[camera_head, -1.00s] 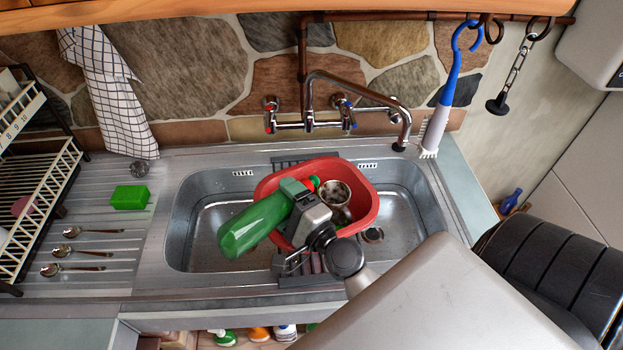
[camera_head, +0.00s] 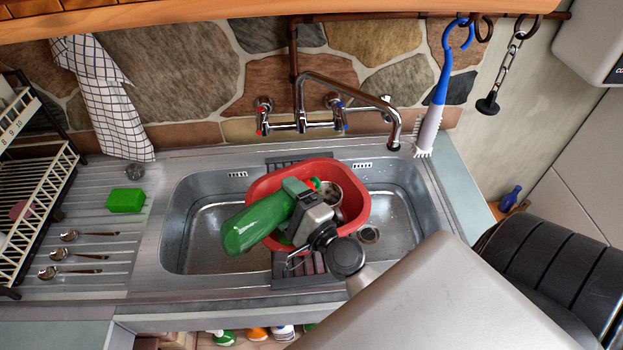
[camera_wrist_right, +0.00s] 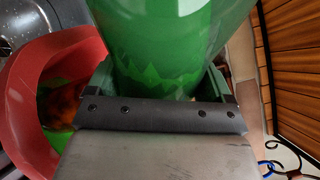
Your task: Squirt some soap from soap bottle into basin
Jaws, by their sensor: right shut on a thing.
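The bottle also fills the top of the right wrist view (camera_wrist_right: 165,40). The red basin (camera_head: 352,212) sits in the metal sink below the bottle and shows at the left of the right wrist view (camera_wrist_right: 75,55). A metal cup (camera_head: 331,194) is in the basin. The gripper and bottle hide part of the basin's inside. My left gripper is not in view.
A faucet (camera_head: 345,85) arches over the back of the sink (camera_head: 190,262). A green sponge (camera_head: 126,200) and several spoons (camera_head: 72,255) lie on the left drainboard beside a dish rack (camera_head: 35,210). A blue-handled brush (camera_head: 437,95) hangs at the back right.

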